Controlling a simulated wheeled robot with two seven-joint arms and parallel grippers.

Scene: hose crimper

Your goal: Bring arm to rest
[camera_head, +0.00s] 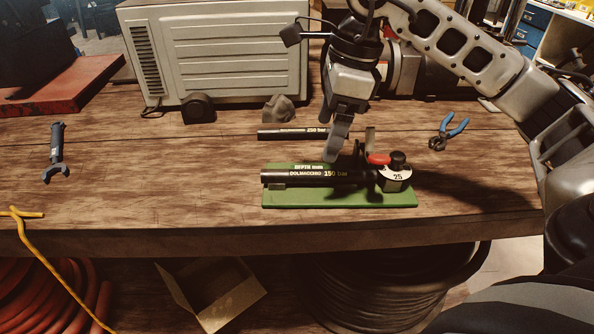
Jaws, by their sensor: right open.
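My right gripper (352,148) points down from the right arm, above the back edge of a green crimping base (345,199). Its fingers are apart, and nothing shows between them. A second black hose (285,134) lies on the table behind the base. The right gripper's fingertips are close to the hose on the base; I cannot tell whether they touch it. My left gripper is not in view.
A beige ribbed machine (225,55) stands at the back. Blue-handled pliers (449,131) lie at right, a blue wrench (56,155) at left. A grey lump (278,109) sits behind the second hose.

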